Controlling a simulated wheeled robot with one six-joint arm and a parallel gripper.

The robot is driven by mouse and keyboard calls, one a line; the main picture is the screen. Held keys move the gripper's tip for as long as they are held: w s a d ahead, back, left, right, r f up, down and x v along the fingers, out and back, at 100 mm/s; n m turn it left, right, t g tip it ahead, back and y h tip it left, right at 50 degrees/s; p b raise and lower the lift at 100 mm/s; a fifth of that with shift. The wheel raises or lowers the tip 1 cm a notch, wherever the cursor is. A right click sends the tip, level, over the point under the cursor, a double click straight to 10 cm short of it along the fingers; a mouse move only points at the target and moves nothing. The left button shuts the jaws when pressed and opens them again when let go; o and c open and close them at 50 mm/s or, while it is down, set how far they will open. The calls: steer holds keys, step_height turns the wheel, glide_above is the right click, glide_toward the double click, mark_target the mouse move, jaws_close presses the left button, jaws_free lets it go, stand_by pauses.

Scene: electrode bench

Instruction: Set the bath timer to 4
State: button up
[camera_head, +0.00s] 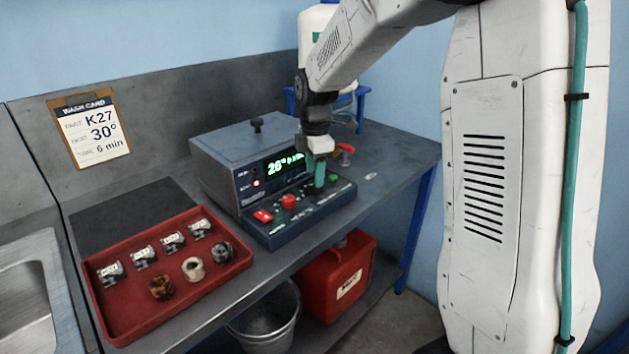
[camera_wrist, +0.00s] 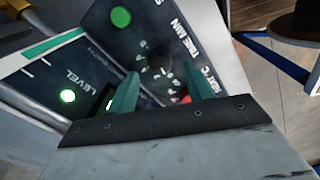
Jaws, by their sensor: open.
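The grey bath unit (camera_head: 240,155) stands on the bench with a lit green display (camera_head: 285,165) that starts with 26°. Its sloping control panel (camera_head: 300,220) carries a red knob (camera_head: 289,202) and a green button (camera_head: 334,178). In the wrist view a dark timer knob (camera_wrist: 160,60) sits by the words TIME MIN, and the dial numbers are too small to read. My gripper (camera_head: 319,176) is over the panel with its teal fingers open. In the wrist view the fingertips (camera_wrist: 163,73) appear either side of the timer knob; whether they touch it I cannot tell.
A red tray (camera_head: 120,318) with several small pieces lies at the left. A wash card (camera_head: 92,130) reads K27, 30° and apparently 6 min. A red can (camera_head: 337,277) and a metal bucket (camera_head: 266,318) stand below the bench.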

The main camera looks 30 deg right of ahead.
mark_target(314, 187)
steer(key=shift+f, duration=1.65)
steer(key=c, duration=1)
